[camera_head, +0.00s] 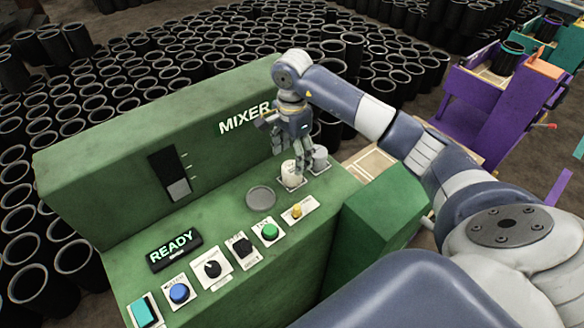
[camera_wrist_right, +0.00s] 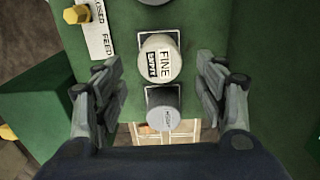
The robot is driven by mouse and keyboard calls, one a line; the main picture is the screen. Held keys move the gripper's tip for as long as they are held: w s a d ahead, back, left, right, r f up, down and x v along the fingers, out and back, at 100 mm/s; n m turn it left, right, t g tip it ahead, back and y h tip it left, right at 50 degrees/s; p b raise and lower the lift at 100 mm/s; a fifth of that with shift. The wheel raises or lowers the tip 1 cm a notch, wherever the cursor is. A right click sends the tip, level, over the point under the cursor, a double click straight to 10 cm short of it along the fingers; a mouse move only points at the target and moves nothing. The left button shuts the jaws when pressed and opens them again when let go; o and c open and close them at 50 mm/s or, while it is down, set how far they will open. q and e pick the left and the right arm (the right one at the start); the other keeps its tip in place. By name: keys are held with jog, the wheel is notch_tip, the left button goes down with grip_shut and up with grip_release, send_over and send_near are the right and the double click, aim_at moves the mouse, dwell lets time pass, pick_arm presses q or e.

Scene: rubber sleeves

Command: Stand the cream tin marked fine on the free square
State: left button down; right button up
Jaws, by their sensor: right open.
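The cream tin (camera_head: 289,174) marked FINE stands upright on a pale-edged square on the green mixer's ledge. It also shows in the right wrist view (camera_wrist_right: 159,60). A grey tin (camera_head: 320,156) stands on the neighbouring square and shows below the cream one in the wrist view (camera_wrist_right: 163,112). My right gripper (camera_head: 302,160) is open above the tins and partly hides them in the head view. In the wrist view its fingers (camera_wrist_right: 159,80) are spread either side of the tins, gripping neither. No empty square is clearly visible. My left gripper is out of view.
A round grey disc (camera_head: 261,197) lies on the ledge left of the tins. Buttons and knobs, including a green button (camera_head: 270,232) and a yellow knob (camera_head: 297,211), line its front. The mixer's raised back (camera_head: 120,160) stands behind. Many black sleeves (camera_head: 190,50) crowd the floor.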

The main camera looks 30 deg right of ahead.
aim_at(292, 167)
notch_tip(292, 167, up, 7)
jog(key=b, duration=0.1)
jog(key=shift+b, duration=0.35)
dwell(0.3)
